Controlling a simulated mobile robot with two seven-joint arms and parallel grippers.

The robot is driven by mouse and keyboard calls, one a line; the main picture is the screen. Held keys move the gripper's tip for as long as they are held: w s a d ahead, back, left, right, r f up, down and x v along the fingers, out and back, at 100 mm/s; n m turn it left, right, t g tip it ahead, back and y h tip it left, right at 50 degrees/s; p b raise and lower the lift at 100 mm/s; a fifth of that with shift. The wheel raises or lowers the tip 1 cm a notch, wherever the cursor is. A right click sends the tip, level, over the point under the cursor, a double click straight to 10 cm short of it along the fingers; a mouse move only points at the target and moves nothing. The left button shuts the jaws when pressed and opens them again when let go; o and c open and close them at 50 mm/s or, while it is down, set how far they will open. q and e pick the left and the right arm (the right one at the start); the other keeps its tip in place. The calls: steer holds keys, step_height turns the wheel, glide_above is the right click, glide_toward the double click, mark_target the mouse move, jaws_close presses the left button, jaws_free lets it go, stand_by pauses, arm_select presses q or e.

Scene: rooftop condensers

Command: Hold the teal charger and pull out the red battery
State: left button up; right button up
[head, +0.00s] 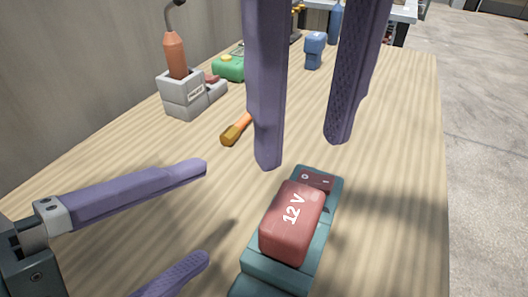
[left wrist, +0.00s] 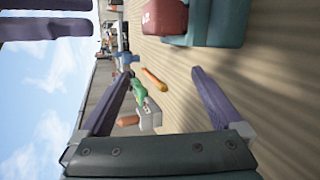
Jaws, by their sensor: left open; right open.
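The red battery (head: 291,226), marked 12 V, sits in the teal charger (head: 265,275) at the front middle of the table. Both also show at the top of the left wrist view, the battery (left wrist: 163,16) beside the charger body (left wrist: 222,22). My left gripper (head: 206,214) is open and empty, to the left of the charger and apart from it. My right gripper (head: 303,153) comes down from the top, open and empty, with its fingertips above and just beyond the battery. Its fingers also show at the upper left of the left wrist view (left wrist: 90,15).
An orange-handled tool (head: 237,131) lies beyond the charger, partly hidden by my right finger. A grey holder (head: 183,98) with a copper-coloured torch, a green object (head: 229,68) and a blue object (head: 314,50) stand farther back. The wood table is clear right of the charger.

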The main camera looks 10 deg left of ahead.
mark_target(283, 261)
arm_select(q)
steer(key=s+d+f+n+y, duration=0.1)
steer(key=s+d+n, duration=0.1)
steer(key=n, duration=0.4)
steer(key=s+d+f+n, duration=0.2)
steer(key=n, duration=0.4)
steer(key=s+d+f+n+t+y, duration=0.1)
steer(key=s+d+f+n, duration=0.1)
steer(key=n, duration=0.4)
steer(key=shift+s+y, duration=0.1)
steer(key=shift+y, duration=0.2)
steer(key=x, duration=1)
jaws_close()
steer(key=shift+r, duration=0.1)
